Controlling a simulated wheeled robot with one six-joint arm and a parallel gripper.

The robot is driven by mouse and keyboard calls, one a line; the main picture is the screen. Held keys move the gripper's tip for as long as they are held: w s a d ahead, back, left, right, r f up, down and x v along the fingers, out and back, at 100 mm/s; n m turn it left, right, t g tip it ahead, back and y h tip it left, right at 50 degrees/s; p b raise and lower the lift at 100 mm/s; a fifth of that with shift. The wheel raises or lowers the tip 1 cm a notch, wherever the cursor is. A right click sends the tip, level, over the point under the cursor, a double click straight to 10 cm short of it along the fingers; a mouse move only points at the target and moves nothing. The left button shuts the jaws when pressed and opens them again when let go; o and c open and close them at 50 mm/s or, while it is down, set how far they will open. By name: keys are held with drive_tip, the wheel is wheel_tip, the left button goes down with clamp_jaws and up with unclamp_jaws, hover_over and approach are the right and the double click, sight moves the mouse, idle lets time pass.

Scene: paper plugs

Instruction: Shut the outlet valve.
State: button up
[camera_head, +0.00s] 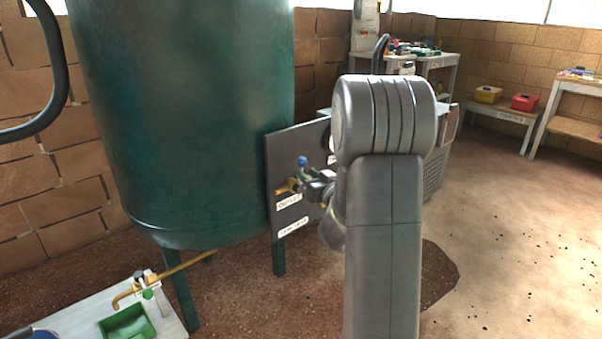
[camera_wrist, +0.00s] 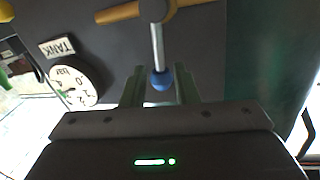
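The outlet valve has a blue ball knob (camera_head: 302,160) on a lever, above a brass pipe (camera_head: 288,187) on the dark panel. In the wrist view, the silver lever (camera_wrist: 157,48) runs from the brass pipe (camera_wrist: 120,13) to the blue knob (camera_wrist: 161,81), roughly square to the pipe. My gripper (camera_wrist: 161,86) is open, with one green finger on each side of the knob and a gap visible at both sides. In the head view, my gripper (camera_head: 308,174) is close to the valve, partly hidden by my arm. An OUTLET label (camera_head: 289,200) sits below the valve.
A large green tank (camera_head: 190,110) stands left of the panel (camera_head: 283,160). A brass spout (camera_head: 130,293) hangs near a green basin (camera_head: 127,322). The floor at right is open.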

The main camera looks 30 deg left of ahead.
sight(301, 167)
drive_tip(key=shift+b+x, duration=0.3)
drive_tip(key=shift+x, duration=2.05)
clamp_jaws()
